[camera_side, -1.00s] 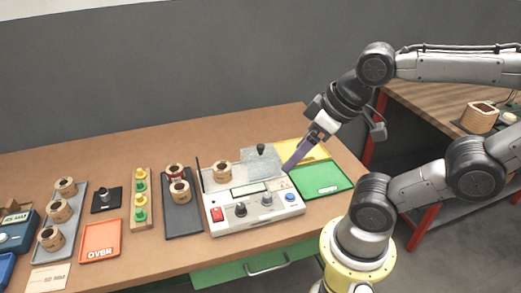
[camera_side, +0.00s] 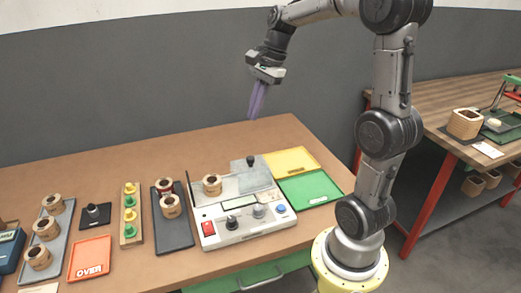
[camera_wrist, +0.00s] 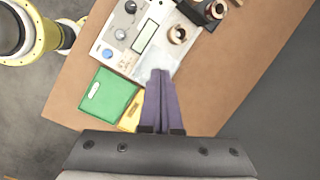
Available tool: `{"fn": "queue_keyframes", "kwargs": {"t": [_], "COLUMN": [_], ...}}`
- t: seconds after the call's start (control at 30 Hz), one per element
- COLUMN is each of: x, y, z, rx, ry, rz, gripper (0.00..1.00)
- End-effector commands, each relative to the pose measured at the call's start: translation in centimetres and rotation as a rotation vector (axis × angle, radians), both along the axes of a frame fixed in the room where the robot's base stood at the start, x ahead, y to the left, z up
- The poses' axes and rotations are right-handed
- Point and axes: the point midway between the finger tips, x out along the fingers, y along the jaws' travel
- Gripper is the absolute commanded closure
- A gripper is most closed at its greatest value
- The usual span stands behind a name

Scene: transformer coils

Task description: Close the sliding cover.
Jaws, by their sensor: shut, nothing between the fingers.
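The tester (camera_side: 243,229) is a pale box with a red switch, a display, knobs and a blue button. A wooden coil (camera_side: 212,184) sits on its left rear part. The sliding cover (camera_side: 258,182) is a greyish clear plate with a black knob (camera_side: 250,160), at the right of that coil, not over it. My gripper (camera_side: 254,117), with purple fingers, is shut and empty, high above and behind the tester, clear of the cover. In the wrist view, the fingers (camera_wrist: 161,73) hide part of the cover area; the tester (camera_wrist: 134,32) and coil (camera_wrist: 177,34) show beyond.
Yellow (camera_side: 290,161) and green (camera_side: 311,187) trays lie right of the tester. A dark tray (camera_side: 174,238) with two coils is at its left. Farther left are a coloured peg stand (camera_side: 130,231), a red-orange tray (camera_side: 90,258) and a grey coil tray (camera_side: 43,264).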

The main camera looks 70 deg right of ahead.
Motion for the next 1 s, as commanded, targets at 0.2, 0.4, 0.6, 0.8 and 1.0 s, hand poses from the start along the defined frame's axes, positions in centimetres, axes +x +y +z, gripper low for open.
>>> {"fn": "queue_keyframes", "kwargs": {"t": [0.2,0.4,0.6,0.8,1.0], "x": [-1.3,-3.2,-3.0,-2.3,-1.4], "y": [-9.6,-12.0,-11.5,-10.3,-9.2], "z": [-5.2,-7.2,-8.8,-12.4,-16.0], "rx": [0.127,0.165,0.165,0.166,0.164], "ry": [0.085,0.116,0.117,0.118,0.118], "rz": [-0.263,-0.341,-0.342,-0.34,-0.34], "gripper": [1.0,1.0,1.0,1.0,1.0]}}
